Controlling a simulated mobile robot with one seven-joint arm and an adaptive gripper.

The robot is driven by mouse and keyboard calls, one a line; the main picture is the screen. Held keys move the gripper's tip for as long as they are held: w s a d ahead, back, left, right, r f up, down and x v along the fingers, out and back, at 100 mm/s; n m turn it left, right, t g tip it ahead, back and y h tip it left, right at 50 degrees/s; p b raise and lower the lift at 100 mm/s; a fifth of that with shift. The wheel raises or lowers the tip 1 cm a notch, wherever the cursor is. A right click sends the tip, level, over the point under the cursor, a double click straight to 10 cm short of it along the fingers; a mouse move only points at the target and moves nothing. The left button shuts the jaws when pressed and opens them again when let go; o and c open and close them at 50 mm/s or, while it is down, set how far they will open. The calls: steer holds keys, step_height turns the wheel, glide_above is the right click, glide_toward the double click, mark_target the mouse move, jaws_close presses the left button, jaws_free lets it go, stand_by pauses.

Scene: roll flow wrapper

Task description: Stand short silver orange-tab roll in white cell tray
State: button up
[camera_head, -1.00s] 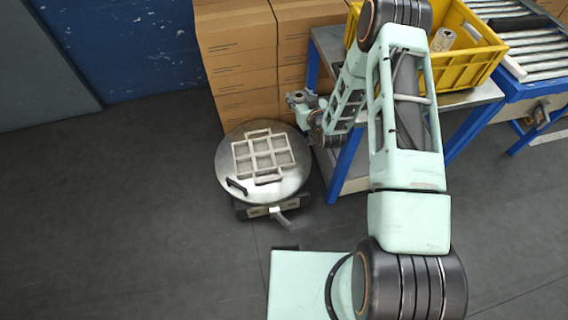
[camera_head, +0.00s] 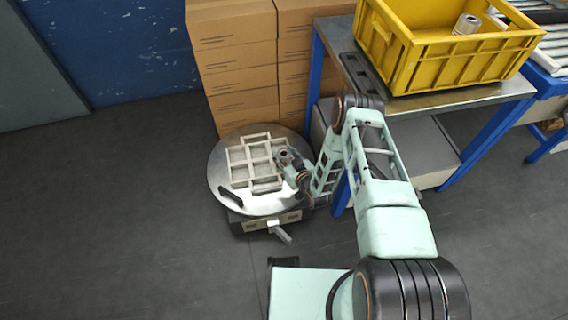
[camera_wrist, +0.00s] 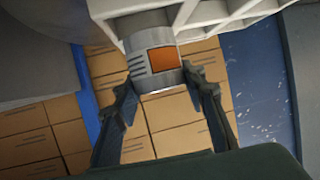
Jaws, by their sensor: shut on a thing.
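The short silver roll with an orange tab (camera_wrist: 160,60) is held between the two fingers of my gripper (camera_wrist: 157,80) in the wrist view. In the head view, the roll (camera_head: 284,154) shows as a small grey cylinder at the gripper (camera_head: 290,166), over the right side of the white cell tray (camera_head: 236,156). The tray has several square cells and lies on a round metal plate. In the wrist view, the tray (camera_wrist: 205,12) crosses the top, close behind the roll. I cannot tell whether the roll touches it. The roll's far end is hidden there.
The round plate (camera_head: 222,182) sits on a dark base with a lever. Stacked cardboard boxes (camera_head: 235,65) stand behind it. A blue-framed table (camera_head: 510,88) at right carries a yellow crate (camera_head: 450,68) with another roll (camera_head: 467,24) inside. Floor at left is clear.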

mark_target(287, 164)
step_height(287, 164, down, 4)
steer(key=shift+f+b, duration=0.1)
steer(key=shift+b, duration=0.75)
steer(key=o, duration=1.2)
steer(key=shift+o, duration=0.2)
